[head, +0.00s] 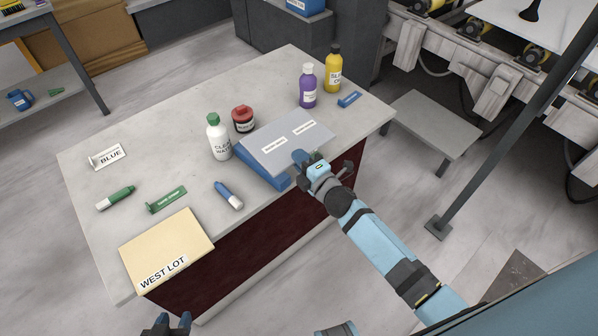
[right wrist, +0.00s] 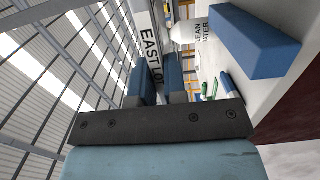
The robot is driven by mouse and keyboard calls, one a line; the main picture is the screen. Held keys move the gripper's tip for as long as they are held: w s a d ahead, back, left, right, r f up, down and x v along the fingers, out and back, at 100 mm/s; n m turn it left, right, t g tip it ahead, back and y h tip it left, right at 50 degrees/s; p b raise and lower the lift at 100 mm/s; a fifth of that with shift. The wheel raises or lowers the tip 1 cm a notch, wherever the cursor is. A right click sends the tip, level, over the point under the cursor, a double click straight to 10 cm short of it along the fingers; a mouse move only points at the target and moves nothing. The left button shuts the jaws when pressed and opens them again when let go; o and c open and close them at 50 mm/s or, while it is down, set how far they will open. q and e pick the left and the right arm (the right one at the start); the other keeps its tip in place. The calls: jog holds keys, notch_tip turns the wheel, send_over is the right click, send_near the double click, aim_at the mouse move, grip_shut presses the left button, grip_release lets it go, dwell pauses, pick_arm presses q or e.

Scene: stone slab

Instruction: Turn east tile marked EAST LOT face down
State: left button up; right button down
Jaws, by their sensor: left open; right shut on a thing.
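In the head view a grey tile (head: 275,150) with two small white labels, too small to read, lies over a blue block (head: 262,176) at the slab's right front edge. My right gripper (head: 304,158) is shut on the tile's front edge. In the right wrist view a white strip lettered EAST LOT (right wrist: 150,55) shows edge-on by the blue fingers of my right gripper (right wrist: 159,82). Whether the tile is touching the block is unclear. My left gripper (head: 166,326) is open and empty at the bottom edge, in front of the slab.
The cream WEST LOT tile (head: 165,245) lies at the slab's front left. A white CLEAN WATER bottle (head: 218,138) and red jar (head: 243,119) stand close behind the grey tile. Purple (head: 307,88) and yellow (head: 333,70) bottles stand farther back. A blue marker (head: 228,194) lies left of the block.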

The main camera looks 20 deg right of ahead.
jog(key=shift+w+a+f, duration=0.1)
jog(key=shift+w+f, duration=0.1)
jog(key=shift+f, duration=0.25)
pick_arm(q)
jog(key=shift+d, duration=0.1)
pick_arm(e)
jog(key=shift+r, duration=0.1)
pick_arm(q)
jog(key=shift+n, duration=0.4)
jog(key=f+b, duration=0.1)
jog(key=b, duration=0.1)
jog(key=f+b, duration=0.3)
jog(key=b, duration=0.1)
jog(key=shift+w+d+f, duration=0.25)
jog(key=shift+w+f, duration=0.05)
pick_arm(e)
notch_tip(320, 180, down, 9)
jog(key=shift+r, duration=0.15)
jog(key=c, duration=1.2)
grip_release()
jog(key=shift+s, duration=0.1)
pick_arm(q)
jog(key=shift+a, duration=0.15)
pick_arm(e)
jog(key=shift+o, duration=0.5)
